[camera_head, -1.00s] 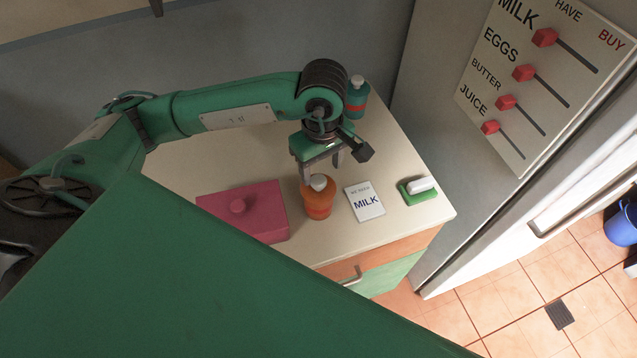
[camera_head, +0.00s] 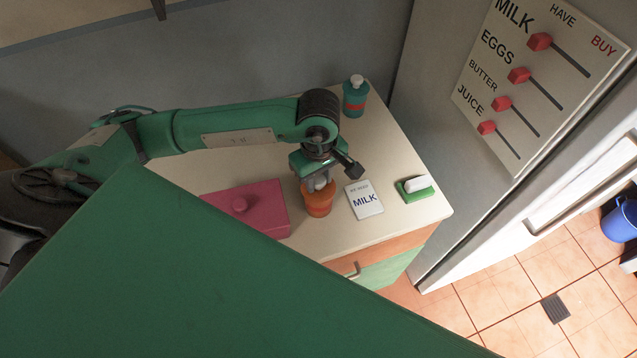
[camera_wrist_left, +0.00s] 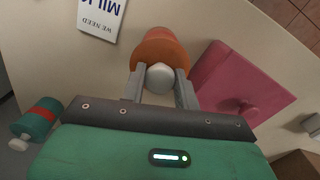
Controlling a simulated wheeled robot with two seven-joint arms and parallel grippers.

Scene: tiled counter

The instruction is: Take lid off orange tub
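The orange tub (camera_head: 318,203) stands on the counter and has an orange top with a white knob (camera_head: 320,183). The tub also shows in the left wrist view (camera_wrist_left: 160,47), with the white knob (camera_wrist_left: 160,76) facing the camera. My left gripper (camera_head: 319,186) is right above the tub, pointing down. In the left wrist view its two fingers (camera_wrist_left: 160,90) are apart, one on each side of the knob. I see no clear grip on the knob. The fingers partly hide the tub's top. My right gripper is not in view.
A pink box (camera_head: 250,207) with a knob lies left of the tub. A milk card (camera_head: 364,200) and a green-and-white eraser-like block (camera_head: 415,188) lie right of it. A teal bottle (camera_head: 355,97) stands at the back. The counter's front edge is close.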

